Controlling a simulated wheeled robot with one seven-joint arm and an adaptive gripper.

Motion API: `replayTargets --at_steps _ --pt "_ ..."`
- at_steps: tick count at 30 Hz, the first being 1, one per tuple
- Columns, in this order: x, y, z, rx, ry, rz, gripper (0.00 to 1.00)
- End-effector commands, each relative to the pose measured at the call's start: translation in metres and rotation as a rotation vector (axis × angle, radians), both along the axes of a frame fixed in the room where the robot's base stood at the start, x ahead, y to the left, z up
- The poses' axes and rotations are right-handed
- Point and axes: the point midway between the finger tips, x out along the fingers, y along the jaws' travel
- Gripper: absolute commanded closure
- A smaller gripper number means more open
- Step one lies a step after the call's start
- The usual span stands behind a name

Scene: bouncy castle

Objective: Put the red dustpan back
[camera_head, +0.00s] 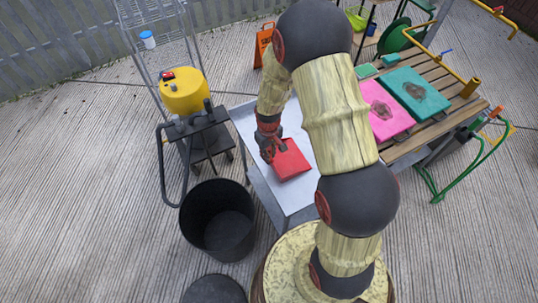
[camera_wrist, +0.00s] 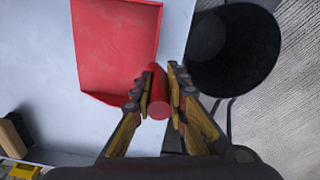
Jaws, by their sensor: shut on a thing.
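The red dustpan (camera_head: 291,160) is over the pale grey table top, its flat pan toward the right of my gripper in the head view. In the wrist view the pan of the red dustpan (camera_wrist: 115,45) fills the upper left and its round handle points toward me. My gripper (camera_head: 268,143) is shut on the handle; in the wrist view the two fingers of my gripper (camera_wrist: 160,92) stand on either side of it. I cannot tell whether the pan touches the table top.
The grey table (camera_head: 246,125) has bare room around the dustpan. A black bin (camera_head: 219,222) stands on the floor in front of it. A yellow machine (camera_head: 184,93) is at the left. Pink (camera_head: 386,112) and teal (camera_head: 414,92) boards lie on a slatted wooden bench at the right.

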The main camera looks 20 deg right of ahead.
Motion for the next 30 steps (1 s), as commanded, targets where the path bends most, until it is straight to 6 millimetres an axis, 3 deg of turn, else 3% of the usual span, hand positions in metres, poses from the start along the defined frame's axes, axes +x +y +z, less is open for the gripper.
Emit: replayTargets --at_steps 7,8,17,26,30 --pt "0.000 0.000 -0.002 0.000 -0.001 0.000 1.00" --pt "0.000 0.000 -0.003 0.000 0.000 0.000 0.84" --pt "0.000 0.000 -0.002 0.000 0.000 0.000 0.67" --pt "0.000 0.000 -0.001 0.000 0.000 0.000 0.67" --pt "0.001 0.000 0.009 -0.001 -0.002 0.000 0.67"
